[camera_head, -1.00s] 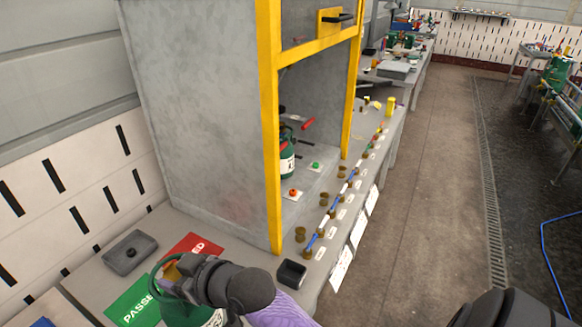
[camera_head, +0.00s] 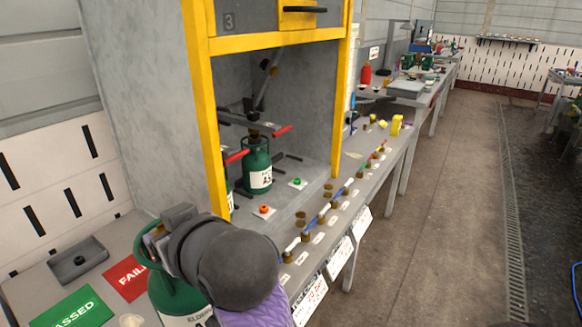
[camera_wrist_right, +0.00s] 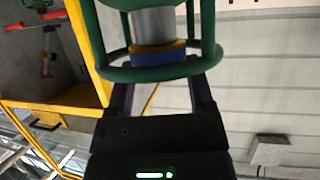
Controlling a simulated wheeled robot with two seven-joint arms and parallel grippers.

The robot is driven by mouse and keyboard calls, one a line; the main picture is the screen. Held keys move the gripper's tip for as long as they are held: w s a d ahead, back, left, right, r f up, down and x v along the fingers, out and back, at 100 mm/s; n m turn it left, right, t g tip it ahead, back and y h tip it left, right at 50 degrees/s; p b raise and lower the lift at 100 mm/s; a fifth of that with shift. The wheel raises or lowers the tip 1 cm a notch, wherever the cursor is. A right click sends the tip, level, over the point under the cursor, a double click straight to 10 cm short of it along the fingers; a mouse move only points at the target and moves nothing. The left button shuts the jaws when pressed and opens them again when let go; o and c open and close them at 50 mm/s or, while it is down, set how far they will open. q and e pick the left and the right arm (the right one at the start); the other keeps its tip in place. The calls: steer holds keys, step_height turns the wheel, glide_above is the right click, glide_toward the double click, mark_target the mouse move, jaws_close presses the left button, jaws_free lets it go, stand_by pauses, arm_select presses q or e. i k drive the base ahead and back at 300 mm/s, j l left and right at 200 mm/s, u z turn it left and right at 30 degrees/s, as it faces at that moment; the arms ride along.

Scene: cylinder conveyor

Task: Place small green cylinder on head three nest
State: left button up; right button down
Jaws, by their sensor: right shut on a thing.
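A small green cylinder (camera_head: 172,293) with a white label is at the lower left in the head view. My right gripper (camera_head: 163,232) is shut on its top collar. In the right wrist view the green collar (camera_wrist_right: 150,72) and the valve with a yellow and blue ring (camera_wrist_right: 160,55) sit between the fingers. The yellow-framed station marked 3 (camera_head: 212,120) stands just beyond. Inside it a green cylinder (camera_head: 257,170) stands upright, and a second one (camera_head: 230,198) is mostly hidden behind the yellow post. I cannot make out an empty nest. My left gripper is not in view.
A red card (camera_head: 127,277), a green card (camera_head: 75,308) and a grey tray (camera_head: 78,258) lie on the bench at left. Red and green buttons (camera_head: 264,210) and a row of small brass fittings (camera_head: 323,218) line the bench's front. Red-tipped bars (camera_head: 281,131) reach out inside the station.

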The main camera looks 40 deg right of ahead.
mark_target(289, 166)
steer(key=l+u, duration=0.15)
steer(key=l, duration=0.65)
steer(key=l+u, duration=0.2)
steer(key=l, duration=0.6)
steer(key=k+l+u, duration=0.15)
steer(key=l, duration=0.65)
